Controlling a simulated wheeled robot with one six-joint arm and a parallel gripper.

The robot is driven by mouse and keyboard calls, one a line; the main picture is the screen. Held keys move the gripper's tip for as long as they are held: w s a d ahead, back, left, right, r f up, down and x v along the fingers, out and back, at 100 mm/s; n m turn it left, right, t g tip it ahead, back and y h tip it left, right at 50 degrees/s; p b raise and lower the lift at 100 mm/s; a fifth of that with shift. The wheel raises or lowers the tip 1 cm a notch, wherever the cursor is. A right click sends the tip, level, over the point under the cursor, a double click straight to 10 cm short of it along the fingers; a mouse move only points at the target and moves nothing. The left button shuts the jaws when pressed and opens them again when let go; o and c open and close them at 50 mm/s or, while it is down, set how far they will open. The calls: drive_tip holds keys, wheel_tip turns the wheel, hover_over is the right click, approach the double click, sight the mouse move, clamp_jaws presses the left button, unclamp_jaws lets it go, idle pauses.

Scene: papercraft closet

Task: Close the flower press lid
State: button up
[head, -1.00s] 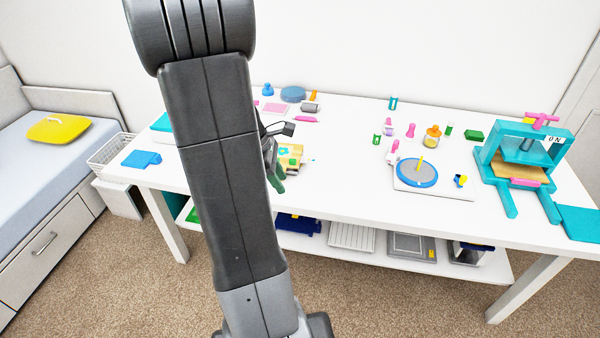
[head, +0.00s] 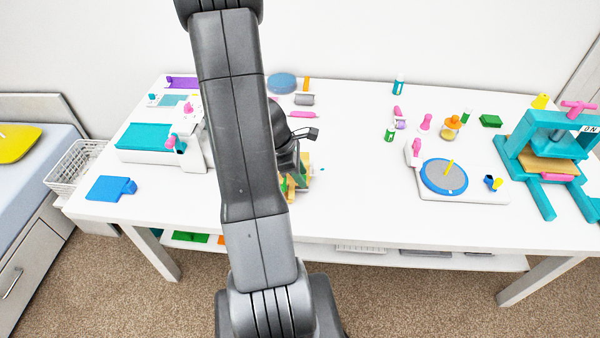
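A small wooden piece (head: 304,172), which looks like the flower press, stands on the white table (head: 370,200) just right of my arm. My arm covers its left part, so I cannot make out how its lid lies. My gripper (head: 291,178) is down at this piece, mostly hidden behind my arm link. Its fingers overlap the wooden piece in the picture. I cannot tell whether they touch it, or whether they are open or shut.
A teal press (head: 548,150) marked ON stands at the table's right end. A white board with a blue disc (head: 444,176) lies left of it. A white machine with a teal top (head: 145,137) and a blue piece (head: 110,188) are at the left. The front middle is clear.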

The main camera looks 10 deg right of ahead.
drive_tip(key=shift+c, duration=0.2)
clamp_jaws()
drive_tip(key=shift+r, duration=0.1)
drive_tip(key=shift+w+r+p, duration=0.1)
drive_tip(key=shift+r+p, duration=0.35)
drive_tip(key=shift+p, duration=0.55)
drive_tip(key=g+p, duration=0.1)
drive_tip(key=p, duration=0.2)
drive_tip(key=shift+w+r, duration=0.25)
drive_tip(key=shift+r, duration=0.15)
drive_tip(key=shift+w+d+r+p, duration=0.1)
drive_tip(key=shift+w+r+p, duration=0.3)
drive_tip(key=shift+r, duration=0.1)
